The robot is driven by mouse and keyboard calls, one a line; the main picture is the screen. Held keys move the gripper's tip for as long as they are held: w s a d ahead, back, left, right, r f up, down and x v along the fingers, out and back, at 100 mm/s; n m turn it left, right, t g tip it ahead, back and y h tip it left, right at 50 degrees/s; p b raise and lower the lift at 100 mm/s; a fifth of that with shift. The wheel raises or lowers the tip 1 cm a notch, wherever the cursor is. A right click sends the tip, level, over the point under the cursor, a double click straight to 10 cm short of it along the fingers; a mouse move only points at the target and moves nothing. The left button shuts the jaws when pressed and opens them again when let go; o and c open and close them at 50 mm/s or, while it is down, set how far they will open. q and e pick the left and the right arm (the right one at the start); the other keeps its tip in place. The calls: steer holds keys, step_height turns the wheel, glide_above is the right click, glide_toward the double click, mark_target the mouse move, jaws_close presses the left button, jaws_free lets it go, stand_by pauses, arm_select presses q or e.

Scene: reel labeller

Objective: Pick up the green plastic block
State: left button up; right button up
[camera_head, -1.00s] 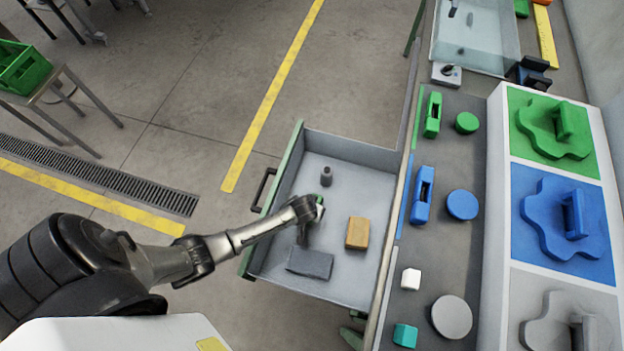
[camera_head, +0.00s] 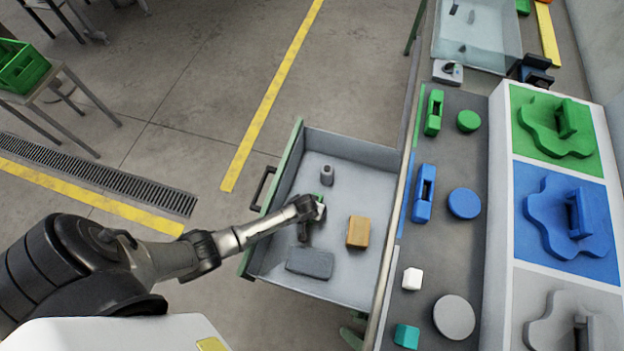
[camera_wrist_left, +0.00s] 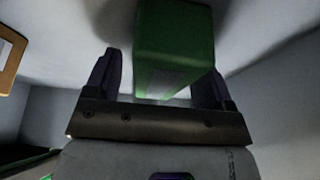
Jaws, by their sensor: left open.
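The green plastic block (camera_wrist_left: 175,45) stands large in the left wrist view, between and just beyond the two dark fingers of my left gripper (camera_wrist_left: 160,82). The fingers are open, with a visible gap on the left side; whether the right finger touches the block I cannot tell. In the head view my left gripper (camera_head: 304,232) points down into the open grey drawer (camera_head: 345,282). Only a sliver of green (camera_head: 318,196) shows beside my wrist there; the rest of the block is hidden by it. My right gripper is in neither view.
The drawer also holds a dark grey cylinder (camera_head: 327,175), an orange-brown block (camera_head: 358,232) and a flat grey block (camera_head: 310,263) close to the gripper. Drawer walls surround them. The bench on the right carries green, blue, grey, white and teal pieces beside coloured panels (camera_head: 535,255).

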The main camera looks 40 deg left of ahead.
arm_select(q)
steer(key=shift+f, duration=0.1)
steer(key=shift+c, duration=0.4)
steer(key=c, duration=0.9)
steer(key=shift+c, duration=0.6)
